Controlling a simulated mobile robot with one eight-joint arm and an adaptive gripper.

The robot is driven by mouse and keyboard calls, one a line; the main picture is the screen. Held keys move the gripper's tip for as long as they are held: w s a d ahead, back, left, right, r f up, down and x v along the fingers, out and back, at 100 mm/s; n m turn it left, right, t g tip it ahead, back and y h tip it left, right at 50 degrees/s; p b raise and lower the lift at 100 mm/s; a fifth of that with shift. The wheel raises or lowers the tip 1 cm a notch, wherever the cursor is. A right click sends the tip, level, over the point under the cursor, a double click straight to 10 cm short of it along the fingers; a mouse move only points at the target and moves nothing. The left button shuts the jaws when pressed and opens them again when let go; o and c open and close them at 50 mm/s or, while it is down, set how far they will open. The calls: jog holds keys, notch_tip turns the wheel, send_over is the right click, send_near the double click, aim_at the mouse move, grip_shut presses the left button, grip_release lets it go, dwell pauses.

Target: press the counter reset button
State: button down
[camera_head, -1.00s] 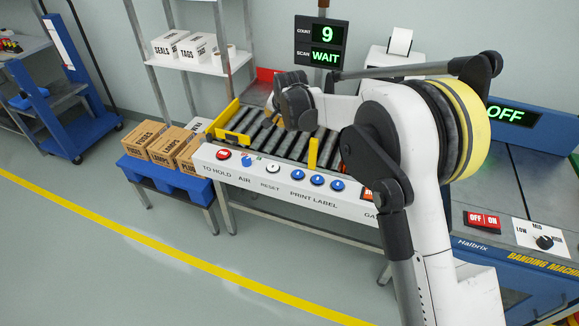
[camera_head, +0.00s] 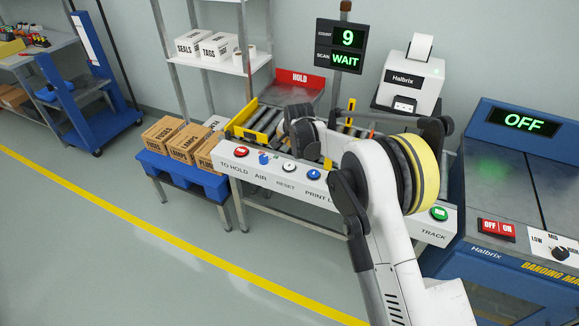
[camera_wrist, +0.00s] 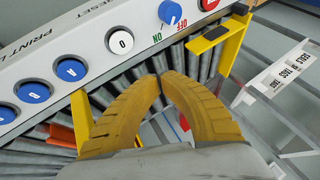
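The reset button (camera_head: 289,166) is a small white round button on the white control panel, above the word RESET. In the wrist view the reset button (camera_wrist: 121,41) is marked 0 and sits up and left of my fingertips. My gripper (camera_wrist: 160,77) has two yellow ribbed fingers whose tips come together with nothing visible between them. The tips appear over the rollers beside the panel, apart from the button. In the head view my wrist hangs over the rollers behind the panel and the fingertips are hidden. The count display (camera_head: 348,38) reads 9.
On the panel, a blue AIR knob (camera_wrist: 170,12) and red hold button (camera_head: 241,152) flank the reset button on one side; blue print buttons (camera_wrist: 72,69) are on the other. Yellow guides (camera_wrist: 219,48) stand near my fingers. A label printer (camera_head: 411,82) stands behind.

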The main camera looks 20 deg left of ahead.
aim_at(288, 164)
notch_tip(288, 164, down, 8)
jog(key=b, duration=0.4)
jog(key=shift+f, duration=0.15)
dwell(1.2)
jog(key=shift+f+b, duration=0.4)
jog(key=shift+b, duration=0.05)
jog(key=shift+f+b, duration=0.4)
jog(key=shift+f, duration=0.1)
dwell(0.6)
jog(key=shift+r, duration=0.1)
jog(key=shift+r+p, duration=0.4)
jog(key=shift+r, duration=0.45)
jog(key=shift+r+p, duration=1.2)
jog(key=shift+r, duration=1.35)
